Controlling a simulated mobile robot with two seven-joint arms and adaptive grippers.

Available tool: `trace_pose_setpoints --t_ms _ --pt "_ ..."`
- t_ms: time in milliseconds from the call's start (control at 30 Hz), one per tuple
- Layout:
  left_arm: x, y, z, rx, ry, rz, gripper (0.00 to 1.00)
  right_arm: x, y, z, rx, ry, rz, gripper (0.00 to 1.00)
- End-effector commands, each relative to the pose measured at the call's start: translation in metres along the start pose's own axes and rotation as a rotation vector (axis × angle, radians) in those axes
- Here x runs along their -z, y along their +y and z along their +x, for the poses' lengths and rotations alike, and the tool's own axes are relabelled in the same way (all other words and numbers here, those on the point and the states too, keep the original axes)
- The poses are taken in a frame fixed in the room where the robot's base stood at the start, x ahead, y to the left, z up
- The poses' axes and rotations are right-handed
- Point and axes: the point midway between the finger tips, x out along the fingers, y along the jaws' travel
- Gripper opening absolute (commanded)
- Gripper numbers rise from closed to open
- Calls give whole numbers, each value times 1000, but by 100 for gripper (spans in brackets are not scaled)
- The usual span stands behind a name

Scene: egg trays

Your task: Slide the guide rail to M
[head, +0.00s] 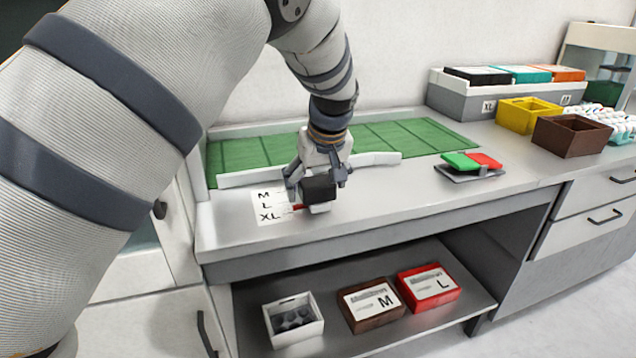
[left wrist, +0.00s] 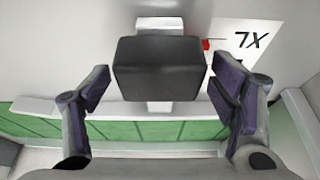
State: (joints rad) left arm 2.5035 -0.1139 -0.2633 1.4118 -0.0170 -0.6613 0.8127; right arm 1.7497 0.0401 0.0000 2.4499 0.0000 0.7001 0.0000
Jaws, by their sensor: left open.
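A black block-shaped handle (head: 318,188) on a white slide stands on the grey worktop; it also shows in the left wrist view (left wrist: 160,68). A red pointer (head: 297,207) beside it is about level with L on the white size card (head: 262,210), marked M, L and XL. The white guide rail (head: 375,159) runs along the near edge of the green mat, partly hidden behind my gripper. My left gripper (head: 316,184) is open above the handle, one finger on each side; gaps show in the left wrist view (left wrist: 158,82). My right gripper is out of view.
Yellow (head: 528,113) and brown (head: 572,136) boxes stand further right.

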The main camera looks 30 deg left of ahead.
Motion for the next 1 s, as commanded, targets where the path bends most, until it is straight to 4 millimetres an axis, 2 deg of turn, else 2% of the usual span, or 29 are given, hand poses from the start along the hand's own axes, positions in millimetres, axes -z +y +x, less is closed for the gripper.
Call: trace_pose_setpoints --t_ms 133,167,400,467,567,667,800,1000 --pt "0 0 -1 -1 1 0 78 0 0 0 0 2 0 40" --pt "0 0 -1 -1 1 0 74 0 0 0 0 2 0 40" --pt "0 0 -1 -1 1 0 19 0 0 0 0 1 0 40" --pt "0 0 -1 -1 1 0 8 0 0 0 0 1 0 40" --pt "3 0 3 1 -1 0 8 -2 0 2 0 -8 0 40" --pt "18 2 15 4 -5 -1 8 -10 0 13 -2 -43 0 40" --pt "48 2 31 5 -4 -1 8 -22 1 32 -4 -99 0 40" --pt "74 1 36 1 -2 0 8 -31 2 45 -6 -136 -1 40"
